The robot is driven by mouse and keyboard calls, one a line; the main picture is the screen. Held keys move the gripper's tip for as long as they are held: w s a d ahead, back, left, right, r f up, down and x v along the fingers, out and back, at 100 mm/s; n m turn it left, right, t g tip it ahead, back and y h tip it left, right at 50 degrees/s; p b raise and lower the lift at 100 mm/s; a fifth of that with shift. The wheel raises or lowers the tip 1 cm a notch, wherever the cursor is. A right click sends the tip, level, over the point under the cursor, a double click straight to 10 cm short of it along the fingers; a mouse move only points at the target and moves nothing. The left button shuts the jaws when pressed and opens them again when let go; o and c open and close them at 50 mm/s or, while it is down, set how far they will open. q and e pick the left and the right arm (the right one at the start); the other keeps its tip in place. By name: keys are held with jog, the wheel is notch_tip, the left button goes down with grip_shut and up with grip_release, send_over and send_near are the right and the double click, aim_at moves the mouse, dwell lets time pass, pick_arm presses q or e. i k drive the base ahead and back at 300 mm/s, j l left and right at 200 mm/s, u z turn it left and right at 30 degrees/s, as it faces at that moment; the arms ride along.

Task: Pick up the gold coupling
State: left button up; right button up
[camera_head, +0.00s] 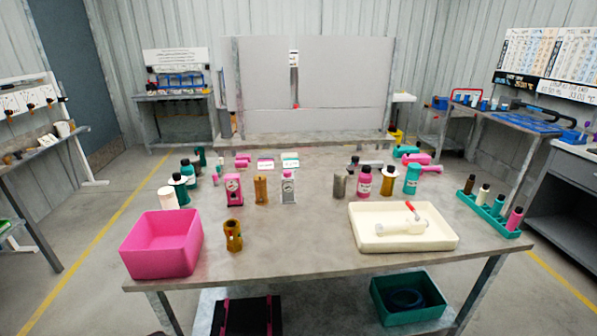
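A gold, roughly cylindrical piece with openings in it, which looks like the gold coupling (233,236), stands upright near the front edge of the table (300,255). It is to the right of the pink bin and apart from other things. A second gold-brown piece (261,190), block-like, stands further back between two gauge-like units. A gold bottle-like item (388,182) stands at the back right. Neither of my grippers shows in the head view.
A pink bin (160,245) stands at front left. A cream tray (448,240) holding a white and red part (406,222) is at right. A green rack (490,213) with several bottles is at far right. The table's front middle is clear.

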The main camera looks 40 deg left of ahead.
aim_at(234, 244)
jog(key=u, duration=1.9)
